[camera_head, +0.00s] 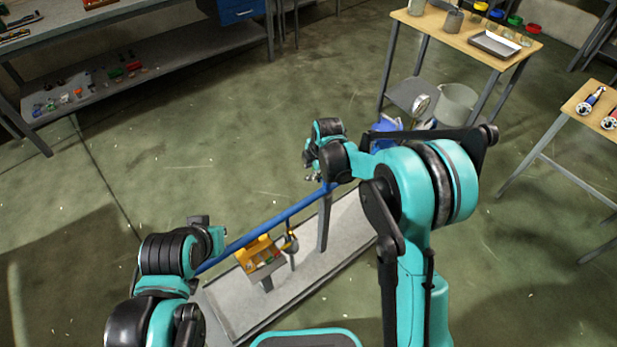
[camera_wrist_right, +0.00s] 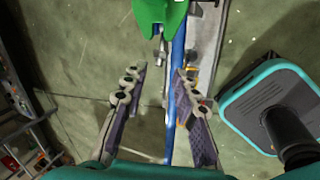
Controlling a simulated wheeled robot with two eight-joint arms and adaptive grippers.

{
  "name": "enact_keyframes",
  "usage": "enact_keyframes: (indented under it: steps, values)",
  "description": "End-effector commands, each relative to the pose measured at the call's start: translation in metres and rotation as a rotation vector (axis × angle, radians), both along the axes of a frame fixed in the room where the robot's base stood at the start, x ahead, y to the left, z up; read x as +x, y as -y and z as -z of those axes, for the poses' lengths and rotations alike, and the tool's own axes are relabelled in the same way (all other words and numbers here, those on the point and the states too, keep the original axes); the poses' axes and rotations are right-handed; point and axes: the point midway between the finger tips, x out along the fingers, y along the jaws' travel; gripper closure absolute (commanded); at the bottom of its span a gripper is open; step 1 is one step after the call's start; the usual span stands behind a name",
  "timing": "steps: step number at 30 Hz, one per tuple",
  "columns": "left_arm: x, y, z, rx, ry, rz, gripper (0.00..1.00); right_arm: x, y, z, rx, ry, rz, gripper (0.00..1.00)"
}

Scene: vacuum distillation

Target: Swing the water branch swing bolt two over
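A blue pipe (camera_head: 275,223) runs diagonally above a grey bench between my two arms; in the right wrist view the blue pipe (camera_wrist_right: 180,90) runs up the middle. A green part (camera_wrist_right: 158,12) sits at the top of that view, with a small metal rod (camera_wrist_right: 162,48) below it. I cannot tell whether this rod is the swing bolt. My right gripper (camera_wrist_right: 162,72) is open, its fingers apart on either side of the pipe's line, with nothing clearly between the tips. My right gripper also shows in the head view (camera_head: 314,177), partly hidden. My left gripper (camera_head: 203,226) is small and its fingers are unclear.
A yellow box (camera_head: 260,256) with small items is near the pipe, above the grey bench top (camera_head: 233,313). A blue object (camera_head: 387,125) and a grey bucket (camera_head: 457,103) are behind my right arm. A wooden table (camera_head: 460,32) stands at the back right. The floor on the left is open.

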Motion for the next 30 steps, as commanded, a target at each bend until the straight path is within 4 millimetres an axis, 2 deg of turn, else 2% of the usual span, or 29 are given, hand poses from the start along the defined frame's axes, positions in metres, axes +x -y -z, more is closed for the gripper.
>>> enact_keyframes:
  steps: [6,12,23,27,30]
  values:
    - [0.0,0.0,0.018,0.0,0.0,0.0,1.0,0.011,-0.005,0.038,-0.002,0.0,-0.001,0.71]
    - [0.0,0.0,0.027,0.0,0.0,0.0,1.0,0.019,-0.009,0.062,-0.003,-0.001,0.0,0.71]
    - [0.0,0.0,0.028,0.0,0.0,0.0,1.0,0.021,-0.01,0.067,-0.004,-0.001,0.0,0.71]
    - [0.0,0.0,0.028,0.0,0.0,0.0,1.0,0.021,-0.01,0.067,-0.004,-0.001,0.0,1.0]
    - [0.0,0.0,0.028,0.0,0.0,0.0,1.0,0.021,-0.009,0.067,-0.004,-0.001,0.0,1.0]
